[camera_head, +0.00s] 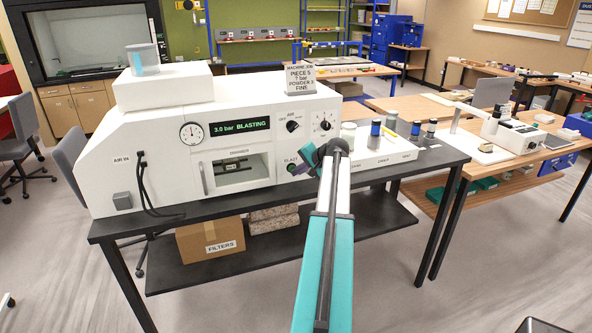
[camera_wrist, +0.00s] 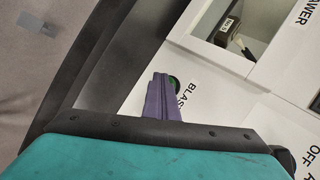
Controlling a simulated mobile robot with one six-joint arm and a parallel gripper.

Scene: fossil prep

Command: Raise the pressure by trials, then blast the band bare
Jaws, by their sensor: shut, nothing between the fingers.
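The white blasting machine (camera_head: 115,168) stands on the dark bench. Its display (camera_head: 240,129) reads "3.0 bar BLASTING". A round gauge (camera_head: 191,134) sits left of the display; the AIR knob (camera_head: 293,126) and a dial (camera_head: 325,125) sit to its right. The drawer (camera_head: 206,178) has an opening with a small dark piece inside, also seen in the wrist view (camera_wrist: 232,26); its band cannot be made out. My gripper (camera_head: 295,161) is shut and empty at the green BLAST button (camera_wrist: 174,82). The purple fingers (camera_wrist: 158,82) partly cover the button; contact looks likely.
A sign (camera_head: 299,79) on the machine reads "PIECE 5, ? bar, POWDER 2, FINE". Several jars (camera_head: 375,132) stand right of the machine. A FILTERS box (camera_head: 210,240) lies on the lower shelf. Open floor lies in front of the bench.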

